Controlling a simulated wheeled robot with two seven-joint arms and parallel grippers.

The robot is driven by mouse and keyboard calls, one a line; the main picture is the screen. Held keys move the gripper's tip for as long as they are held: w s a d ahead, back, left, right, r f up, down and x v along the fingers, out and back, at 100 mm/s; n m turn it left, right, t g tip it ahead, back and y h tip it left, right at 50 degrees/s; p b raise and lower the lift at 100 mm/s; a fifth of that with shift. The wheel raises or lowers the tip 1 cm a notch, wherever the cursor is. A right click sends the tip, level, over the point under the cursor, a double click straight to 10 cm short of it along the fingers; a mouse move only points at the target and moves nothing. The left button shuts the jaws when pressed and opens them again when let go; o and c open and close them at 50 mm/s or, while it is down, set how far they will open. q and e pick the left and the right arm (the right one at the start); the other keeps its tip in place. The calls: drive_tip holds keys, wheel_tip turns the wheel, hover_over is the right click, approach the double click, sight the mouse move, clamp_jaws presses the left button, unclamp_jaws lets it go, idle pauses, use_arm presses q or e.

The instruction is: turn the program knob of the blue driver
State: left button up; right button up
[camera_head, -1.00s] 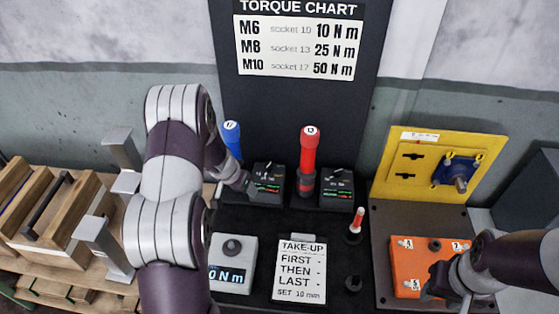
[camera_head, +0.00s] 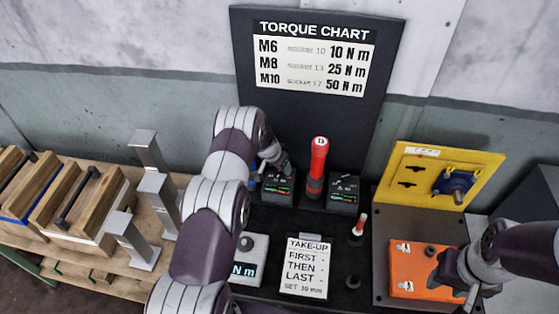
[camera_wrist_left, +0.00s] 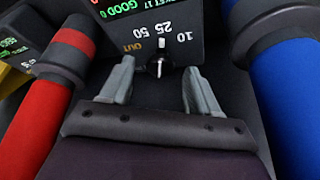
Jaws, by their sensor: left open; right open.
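The program knob (camera_wrist_left: 160,66) is small and dark with a white line, on the dark panel face of the blue driver's station (camera_wrist_left: 165,12), beside the marks 10, 25, 50 and OUT. My left gripper (camera_wrist_left: 158,88) is open, with one finger on each side of the knob; I cannot tell if they touch it. The blue driver (camera_wrist_left: 295,90) stands at the right in the left wrist view; my left arm mostly hides it in the head view. In the head view my left gripper (camera_head: 282,165) is at the station (camera_head: 278,187). My right gripper (camera_head: 458,282) is open at the orange block (camera_head: 405,262).
The red driver (camera_head: 318,165) stands close beside the left gripper, with its own station (camera_head: 343,194). A take-up card (camera_head: 304,268), a small red-tipped tool (camera_head: 359,225) and a yellow plate (camera_head: 425,178) are nearby. Wooden trays (camera_head: 85,205) lie left.

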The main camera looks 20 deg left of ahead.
use_arm(q)
drive_tip(key=shift+w+f, duration=0.1)
drive_tip(key=shift+f, duration=0.2)
drive_tip(key=c, duration=1)
drive_tip(key=shift+c, duration=0.2)
